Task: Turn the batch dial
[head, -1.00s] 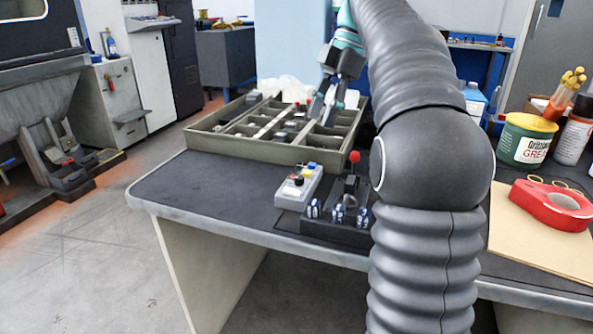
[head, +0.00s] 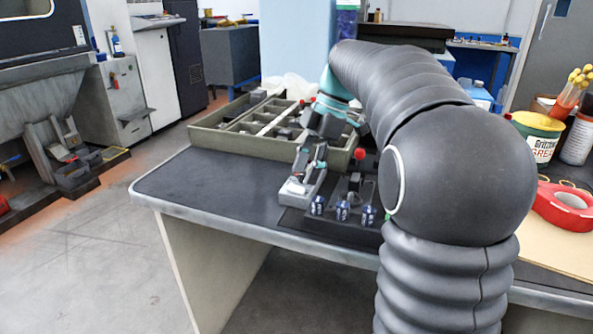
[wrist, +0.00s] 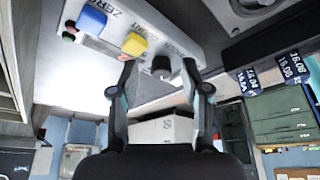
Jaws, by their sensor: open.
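A light grey control box (head: 298,196) sits on the bench, in the head view below my gripper (head: 308,168). In the wrist view the box panel (wrist: 190,44) carries a blue button (wrist: 91,20), a yellow button (wrist: 134,44) and a small black dial (wrist: 161,66). My gripper (wrist: 158,74) is open, with the dial showing between its two fingertips. I cannot tell whether either finger touches it. In the head view the gripper hides the dial and most of the buttons.
Beside the box stands a dark fixture (head: 335,232) with a red-knobbed lever (head: 359,154) and blue number tags (head: 342,211). A divided tray (head: 222,142) lies behind. The bench top (head: 205,190) is clear to the left.

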